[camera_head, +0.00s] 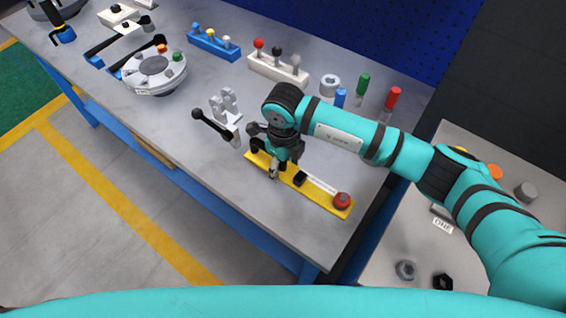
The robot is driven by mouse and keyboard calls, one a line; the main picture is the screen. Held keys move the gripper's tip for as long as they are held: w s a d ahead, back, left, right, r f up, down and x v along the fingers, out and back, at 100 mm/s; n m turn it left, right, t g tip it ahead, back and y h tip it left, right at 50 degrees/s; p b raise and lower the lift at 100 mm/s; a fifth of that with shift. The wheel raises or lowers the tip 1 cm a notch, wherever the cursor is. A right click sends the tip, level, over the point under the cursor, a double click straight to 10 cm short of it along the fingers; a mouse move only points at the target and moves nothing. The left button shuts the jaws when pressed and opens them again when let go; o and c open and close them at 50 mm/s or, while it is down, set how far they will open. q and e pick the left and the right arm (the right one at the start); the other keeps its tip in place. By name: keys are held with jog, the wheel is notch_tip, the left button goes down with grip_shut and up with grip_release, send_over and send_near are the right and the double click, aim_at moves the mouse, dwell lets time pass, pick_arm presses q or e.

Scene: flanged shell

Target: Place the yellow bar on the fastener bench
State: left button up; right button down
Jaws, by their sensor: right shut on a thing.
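The yellow bar (319,196) is long and flat, with a red knob at its right end and a black block and a pale strip along it. It is over the right end of the grey workbench; I cannot tell whether it touches the top. My right gripper (275,171) points down and is shut on the bar left of the black block, hiding part of it. A second grey bench (392,262) at the right carries nuts and caps, which suits the fastener bench. My left gripper is not in view.
A black-knobbed lever fixture (222,120) stands just left of the gripper. Behind are a white rack (277,68), red (391,98) and green handles (362,84). A hex nut (405,270), a black nut (442,282) and a "ONE" label are on the right bench. A gap separates the benches.

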jog(key=shift+f, duration=0.1)
jog(key=c, duration=0.5)
grip_release()
jog(key=shift+r, duration=0.25)
notch_tip(320, 180, up, 10)
jog(key=shift+r+b, duration=0.2)
jog(key=shift+b, duration=1)
jog(key=shift+s+r, duration=0.1)
jog(key=shift+r, duration=0.6)
